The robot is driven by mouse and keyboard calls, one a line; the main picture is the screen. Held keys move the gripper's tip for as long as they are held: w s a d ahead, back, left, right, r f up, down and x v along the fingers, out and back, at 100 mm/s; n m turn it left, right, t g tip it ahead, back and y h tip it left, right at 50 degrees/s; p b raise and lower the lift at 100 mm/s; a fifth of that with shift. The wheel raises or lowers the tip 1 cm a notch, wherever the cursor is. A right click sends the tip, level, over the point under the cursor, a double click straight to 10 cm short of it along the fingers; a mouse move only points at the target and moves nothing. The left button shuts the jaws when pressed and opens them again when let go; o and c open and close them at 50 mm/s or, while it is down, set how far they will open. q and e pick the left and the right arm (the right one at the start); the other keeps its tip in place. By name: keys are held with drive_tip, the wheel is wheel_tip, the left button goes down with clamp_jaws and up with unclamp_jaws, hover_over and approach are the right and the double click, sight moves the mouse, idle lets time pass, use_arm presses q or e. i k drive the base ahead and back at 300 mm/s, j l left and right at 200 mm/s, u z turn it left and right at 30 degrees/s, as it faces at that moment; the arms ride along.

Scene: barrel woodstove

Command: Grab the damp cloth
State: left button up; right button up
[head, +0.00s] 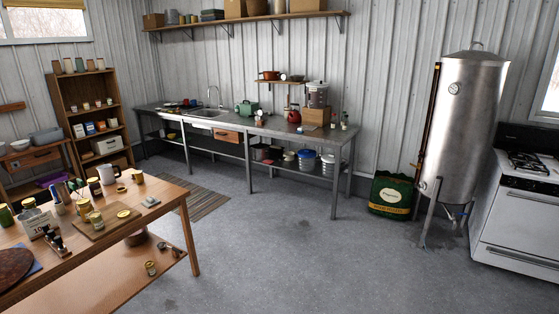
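A small grey-blue item (151,201) lies flat near the far right corner of the wooden table (172,203). It may be a folded cloth, but it is too small to be sure. Something blue (32,269) shows from under a round brown board (14,266) at the table's left; I cannot tell if it is cloth. No other thing in view is clearly a damp cloth. Neither of my grippers is in view.
A long metal counter (290,131) with a sink (207,112) runs along the back wall. A green sack (391,194), a steel tank (470,120) and a white stove (520,215) stand at the right. The middle floor is clear.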

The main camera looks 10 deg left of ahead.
sight(149, 201)
drive_tip(key=i+j+u, duration=0.3)
drive_tip(key=i+u, duration=0.15)
drive_tip(key=i, duration=0.9)
drive_tip(key=i+l+u, duration=0.2)
drive_tip(key=i+u, duration=0.2)
drive_tip(key=i, duration=0.9)
